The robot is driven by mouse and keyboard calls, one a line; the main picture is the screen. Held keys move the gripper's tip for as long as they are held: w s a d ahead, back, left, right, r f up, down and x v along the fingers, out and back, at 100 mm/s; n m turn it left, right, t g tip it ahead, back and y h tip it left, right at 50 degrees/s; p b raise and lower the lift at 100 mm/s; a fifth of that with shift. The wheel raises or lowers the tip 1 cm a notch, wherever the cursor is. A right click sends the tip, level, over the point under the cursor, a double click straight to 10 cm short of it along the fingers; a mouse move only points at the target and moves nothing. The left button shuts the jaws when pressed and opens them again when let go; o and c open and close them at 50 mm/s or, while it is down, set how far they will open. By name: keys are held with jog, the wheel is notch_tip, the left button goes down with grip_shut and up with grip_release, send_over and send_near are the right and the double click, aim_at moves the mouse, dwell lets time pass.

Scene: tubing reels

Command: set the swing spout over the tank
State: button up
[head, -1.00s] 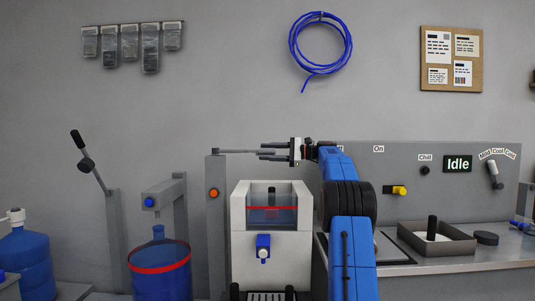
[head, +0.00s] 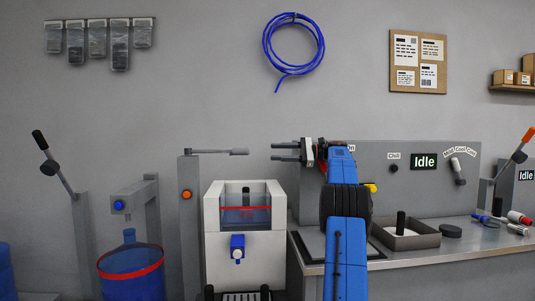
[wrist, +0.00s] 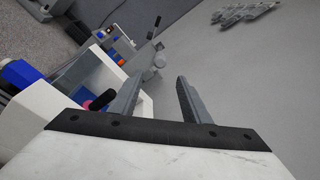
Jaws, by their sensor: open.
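The swing spout (head: 220,151) is a thin grey horizontal arm on top of a grey post (head: 188,225) with an orange button. It points right, and its thicker free end appears above the tank in the head view; I cannot tell its depth. The tank (head: 213,215) is a white box with a clear window, blue water and a red line. It also shows at left in the wrist view (wrist: 45,90). My gripper (head: 274,152) is open and empty, pointing left at about the spout's height, with a gap to its tip. Its fingers show apart in the wrist view (wrist: 159,80).
A blue vessel with a red band (head: 130,270) stands left, beside a lever (head: 55,165). A bench (head: 440,240) on the right carries a tray (head: 420,240) and small items. An "Idle" panel (head: 385,180) stands behind. Blue tubing (head: 268,45) hangs on the wall.

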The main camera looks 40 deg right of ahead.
aim_at(241, 153)
jog(key=shift+s+d, duration=0.45)
jog(key=shift+d, duration=0.05)
jog(key=shift+w+a, duration=0.15)
jog(key=shift+a, duration=0.05)
jog(key=c, duration=0.8)
jog(key=w+a, duration=0.1)
jog(key=w+a+m+h, duration=0.1)
jog(key=w, duration=0.1)
jog(key=shift+a+f+m+t, duration=0.15)
jog(key=shift+a+m+t, duration=0.15)
grip_shut()
jog(key=w+a+f+m+t+h, duration=0.2)
jog(key=w+a+f+m+h, duration=0.7)
jog(key=w+m+h, duration=0.5)
jog(key=s+a+r+m+t+h, duration=0.1)
jog(key=s+a+r+m+h, duration=0.1)
jog(key=s+a+m+h, duration=0.65)
jog(key=s+a+r+m+h, duration=0.25)
jog(key=s+a+h, duration=0.2)
jog(key=s, duration=0.65)
jog(key=shift+y, duration=0.3)
jog(key=x, duration=1.3)
jog(key=shift+w+d+r, duration=0.15)
jog(key=shift+w+r, duration=0.05)
jog(key=shift+w, duration=0.1)
